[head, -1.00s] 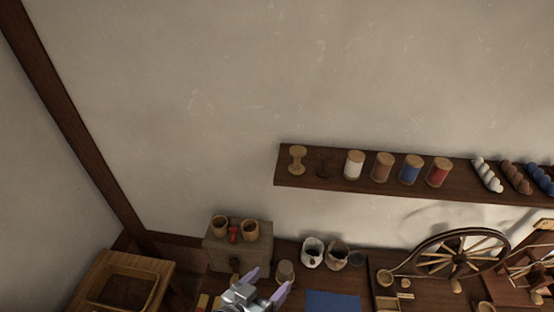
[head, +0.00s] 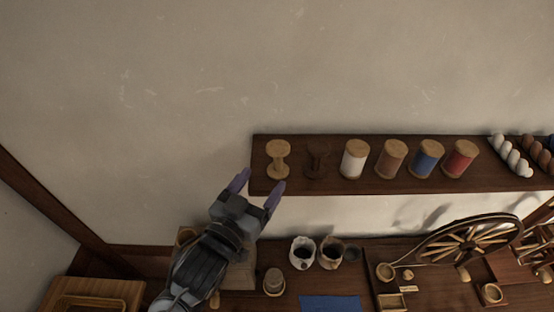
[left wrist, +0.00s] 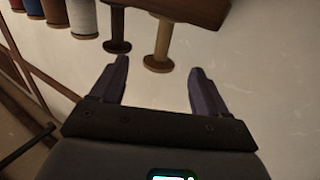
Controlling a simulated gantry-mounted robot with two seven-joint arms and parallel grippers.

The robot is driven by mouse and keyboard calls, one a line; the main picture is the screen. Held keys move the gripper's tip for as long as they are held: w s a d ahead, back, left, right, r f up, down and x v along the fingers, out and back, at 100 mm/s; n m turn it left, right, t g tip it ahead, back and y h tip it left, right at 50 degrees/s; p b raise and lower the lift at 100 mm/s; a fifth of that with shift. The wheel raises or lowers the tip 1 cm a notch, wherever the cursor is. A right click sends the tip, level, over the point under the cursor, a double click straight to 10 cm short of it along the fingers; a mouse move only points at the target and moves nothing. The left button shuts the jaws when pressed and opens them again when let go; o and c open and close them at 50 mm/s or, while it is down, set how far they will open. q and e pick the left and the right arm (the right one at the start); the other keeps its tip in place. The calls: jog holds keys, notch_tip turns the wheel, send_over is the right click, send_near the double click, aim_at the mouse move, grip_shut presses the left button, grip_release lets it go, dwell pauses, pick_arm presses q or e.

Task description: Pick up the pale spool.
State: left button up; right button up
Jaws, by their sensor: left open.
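The pale spool (head: 278,158) is a bare, light wooden spool standing upright at the left end of the dark wall shelf (head: 330,185). It also shows in the left wrist view (left wrist: 161,42), beyond and between my fingertips. A dark spool (head: 318,158) stands just right of it in the head view and also shows in the left wrist view (left wrist: 117,30). My left gripper (head: 263,180) is open and empty, at the shelf's left front edge in the head view. Its two fingers also show in the left wrist view (left wrist: 160,65), apart from the spool. My right gripper is out of view.
Farther right on the shelf stand a white spool (head: 354,159), a brown spool (head: 391,158), a blue spool (head: 427,158) and a red spool (head: 460,159). Below are a spinning wheel (head: 470,238) and small pots on a bench. The wall left of the shelf is bare.

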aim_at(274, 162)
pick_arm(q)
jog(key=x, duration=0.3)
jog(key=shift+w+d, duration=0.2)
jog(key=shift+w, duration=0.15)
jog(key=p+x, duration=0.2)
jog(key=x, duration=0.2)
jog(key=shift+w+r, duration=0.15)
jog(key=shift+w+d, duration=0.2)
jog(key=shift+w, duration=0.3)
jog(key=c, duration=1)
jog(key=shift+c, duration=0.2)
